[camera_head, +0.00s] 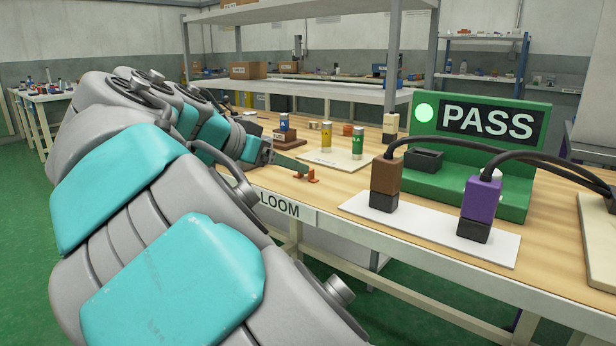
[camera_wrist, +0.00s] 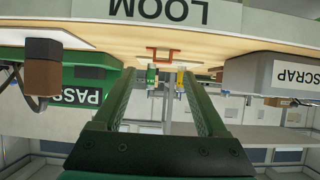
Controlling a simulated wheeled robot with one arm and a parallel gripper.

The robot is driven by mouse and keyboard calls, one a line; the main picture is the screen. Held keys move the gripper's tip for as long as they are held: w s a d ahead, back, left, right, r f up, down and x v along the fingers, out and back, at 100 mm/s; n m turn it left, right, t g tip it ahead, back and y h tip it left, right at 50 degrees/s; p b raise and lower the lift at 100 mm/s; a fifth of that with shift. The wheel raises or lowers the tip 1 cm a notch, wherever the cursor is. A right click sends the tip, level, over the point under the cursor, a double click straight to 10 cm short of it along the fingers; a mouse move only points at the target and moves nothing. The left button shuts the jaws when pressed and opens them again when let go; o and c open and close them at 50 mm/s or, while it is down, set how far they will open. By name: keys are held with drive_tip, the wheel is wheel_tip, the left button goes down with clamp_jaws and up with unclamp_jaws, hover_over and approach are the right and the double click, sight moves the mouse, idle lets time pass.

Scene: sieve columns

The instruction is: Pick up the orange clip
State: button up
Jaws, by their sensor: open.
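The orange clip (camera_head: 313,176) lies on the wooden workbench top near its front edge, above the LOOM label. In the wrist view, which is upside down, the clip (camera_wrist: 162,49) shows as a small orange frame beyond the fingertips, roughly centred between them. My gripper (camera_head: 296,165) is low over the bench, right beside the clip in the head view. Its two green fingers (camera_wrist: 159,73) are apart with nothing held between them. I cannot tell from the head view whether a finger touches the clip.
Behind the clip, a pale board (camera_head: 338,160) holds a yellow and a green cylinder. To the right, a white plate (camera_head: 425,232) carries brown and purple cabled connectors. A green PASS stand (camera_head: 480,150) is behind them. A grey SCRAP bin (camera_wrist: 268,76) shows in the wrist view.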

drive_tip(key=shift+x, duration=3.6)
drive_tip(key=shift+w+a+r, duration=0.1)
drive_tip(key=shift+w+a, duration=0.05)
drive_tip(key=shift+w, duration=0.05)
clamp_jaws()
